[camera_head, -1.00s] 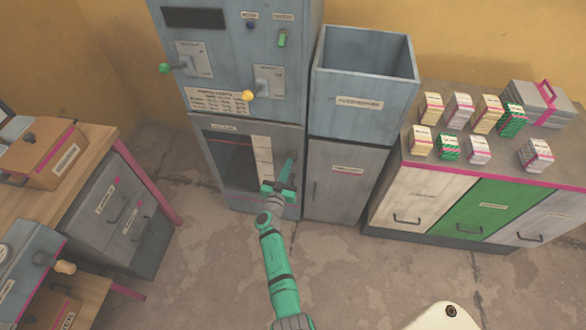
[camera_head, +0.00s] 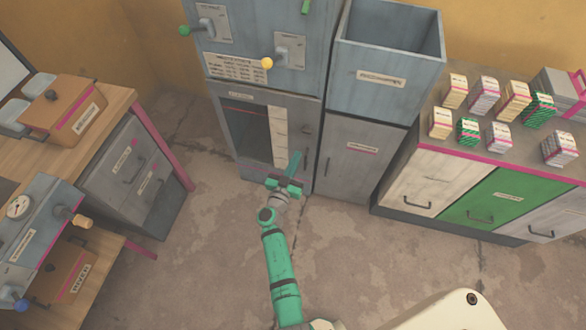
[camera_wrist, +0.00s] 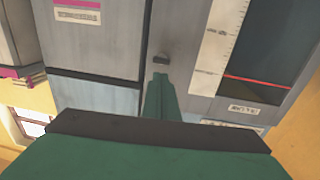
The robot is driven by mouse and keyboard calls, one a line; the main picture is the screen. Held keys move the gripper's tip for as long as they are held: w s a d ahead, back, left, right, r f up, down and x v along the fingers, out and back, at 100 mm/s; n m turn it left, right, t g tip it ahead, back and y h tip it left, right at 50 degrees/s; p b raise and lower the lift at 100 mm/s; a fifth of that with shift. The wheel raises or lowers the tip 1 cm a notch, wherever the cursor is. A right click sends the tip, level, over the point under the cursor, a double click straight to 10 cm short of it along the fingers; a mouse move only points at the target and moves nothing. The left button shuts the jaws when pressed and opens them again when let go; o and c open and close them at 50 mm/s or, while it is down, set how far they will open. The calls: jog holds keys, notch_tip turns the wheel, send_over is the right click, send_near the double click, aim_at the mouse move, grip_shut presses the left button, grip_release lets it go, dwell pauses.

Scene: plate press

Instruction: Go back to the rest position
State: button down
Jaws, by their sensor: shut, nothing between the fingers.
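My gripper (camera_head: 293,166) is at the end of my green arm, in front of the grey press machine (camera_head: 310,125). Its green fingers are together with nothing between them. The wrist view shows the closed fingers (camera_wrist: 160,95) pointing toward the machine's grey front, near a small dark handle (camera_wrist: 161,58). I cannot tell if the fingertips touch the front; no object is held.
The machine has a dark window (camera_head: 248,135) and levers with green (camera_head: 184,30) and yellow (camera_head: 267,63) knobs. An open grey bin (camera_head: 380,80) stands to its right. A counter (camera_head: 475,154) holds several small boxes. A wooden desk (camera_head: 108,105) is at left. Bare floor lies between.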

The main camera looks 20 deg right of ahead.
jog(key=shift+s+v, duration=0.2)
jog(key=shift+v, duration=2.05)
jog(key=shift+d, duration=0.15)
jog(key=s+a+f+n+y, duration=0.2)
jog(key=s+a+f+y, duration=0.15)
jog(key=s+a, duration=0.4)
jog(key=s+a+f+n+y, duration=0.2)
jog(key=s+a+f+y, duration=0.15)
jog(key=s+a, duration=0.4)
jog(key=s+a+r+n+y, duration=0.1)
jog(key=s+a+r+y, duration=0.15)
jog(key=s, duration=0.35)
jog(key=s+a+r+n+y, duration=0.1)
jog(key=s+a, duration=0.2)
jog(key=s, duration=0.3)
jog(key=s+a+r+n+t+y, duration=0.1)
jog(key=s+r, duration=0.4)
jog(key=r, duration=0.5)
jog(key=s+a+r+n+t+y, duration=0.1)
jog(key=s+r, duration=0.4)
jog(key=r, duration=0.6)
jog(key=shift+s+a+n+t, duration=0.3)
jog(key=shift+s+a+n, duration=0.1)
jog(key=shift+n, duration=0.1)
